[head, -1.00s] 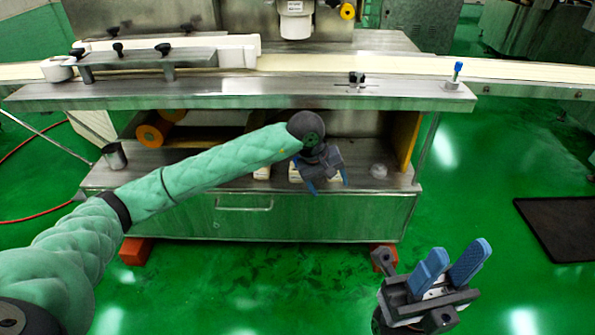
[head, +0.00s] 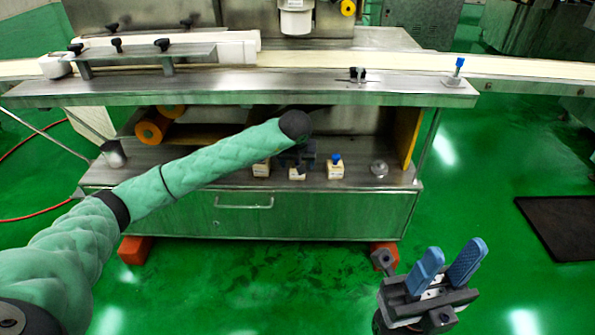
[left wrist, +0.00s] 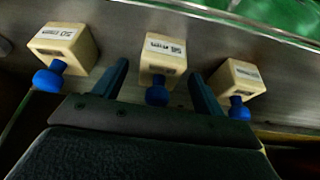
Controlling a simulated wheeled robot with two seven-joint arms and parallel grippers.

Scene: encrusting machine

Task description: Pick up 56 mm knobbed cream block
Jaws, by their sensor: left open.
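Three cream blocks with blue knobs stand in a row on the steel shelf (head: 228,181). The middle block (left wrist: 162,55) has a label that seems to read 56 mm; it also shows in the head view (head: 297,174). In the left wrist view, the left block (left wrist: 64,42) seems to read 50 mm, and the label of the right block (left wrist: 238,76) is too small to read. My left gripper (left wrist: 159,72) is open, its fingers on either side of the middle block, holding nothing. In the head view it is dark and partly hidden behind my forearm. My right gripper (head: 456,250) is open and empty above the floor.
A steel tabletop (head: 270,90) overhangs the shelf. A metal cup (head: 113,154) stands at the shelf's left end and a small shiny round object (head: 379,168) at its right. Orange rollers (head: 152,127) lie at the back left. The neighbouring blocks stand close beside my left fingers.

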